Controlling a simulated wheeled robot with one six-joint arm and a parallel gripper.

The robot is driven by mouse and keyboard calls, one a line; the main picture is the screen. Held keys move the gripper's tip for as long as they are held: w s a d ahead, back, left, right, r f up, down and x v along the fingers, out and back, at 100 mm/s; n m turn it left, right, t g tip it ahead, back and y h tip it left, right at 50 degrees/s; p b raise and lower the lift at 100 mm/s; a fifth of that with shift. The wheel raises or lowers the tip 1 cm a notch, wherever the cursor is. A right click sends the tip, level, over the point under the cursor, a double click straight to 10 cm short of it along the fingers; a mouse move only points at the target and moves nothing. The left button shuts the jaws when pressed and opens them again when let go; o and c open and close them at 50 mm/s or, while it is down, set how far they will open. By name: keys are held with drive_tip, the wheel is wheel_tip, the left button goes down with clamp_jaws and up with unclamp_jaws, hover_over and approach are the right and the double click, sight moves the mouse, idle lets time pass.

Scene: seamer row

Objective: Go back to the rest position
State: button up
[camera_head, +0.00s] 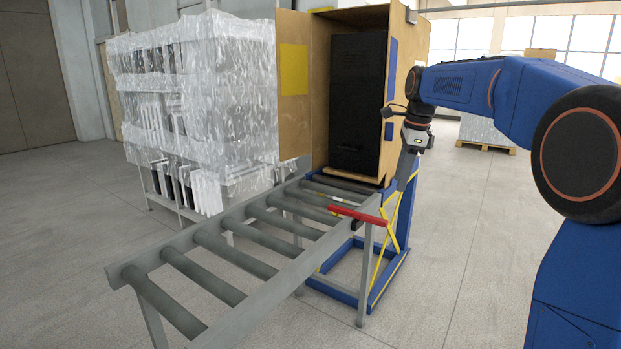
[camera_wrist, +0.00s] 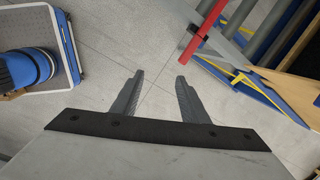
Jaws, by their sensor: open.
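My gripper (camera_wrist: 159,75) is open in the wrist view, with its two dark fingers apart and nothing between them. Bare floor shows past the fingertips. In the head view my gripper (camera_head: 401,178) hangs pointing down from my blue arm, in front of the right side of the tall cardboard box (camera_head: 294,97). Its fingers show edge-on there. I cannot tell from these views whether it touches anything.
A roller conveyor (camera_head: 250,226) runs from the box toward the front left. A red bar (camera_head: 357,215) crosses its near right side. A blue stand (camera_head: 376,294) with yellow bracing is below the box. Wrapped racks (camera_head: 190,95) stand left.

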drive_tip(key=s+f+n+t, duration=0.1)
drive_tip(key=s+f+n, duration=0.3)
drive_tip(key=s, duration=0.7)
drive_tip(key=s+d+f+n+h, duration=0.1)
drive_tip(key=s+f+n, duration=0.2)
drive_tip(key=s+n, duration=0.55)
drive_tip(key=s+f+n+t, duration=0.1)
drive_tip(key=s+f+n, duration=0.15)
drive_tip(key=s, duration=1.05)
drive_tip(key=s+f+n+t, duration=0.1)
drive_tip(key=s+f+n, duration=0.4)
drive_tip(key=s+f, duration=0.4)
drive_tip(key=shift+s+d+f, duration=0.25)
drive_tip(key=shift+s+d, duration=0.1)
drive_tip(key=shift+c, duration=1.2)
drive_tip(key=shift+a, duration=0.15)
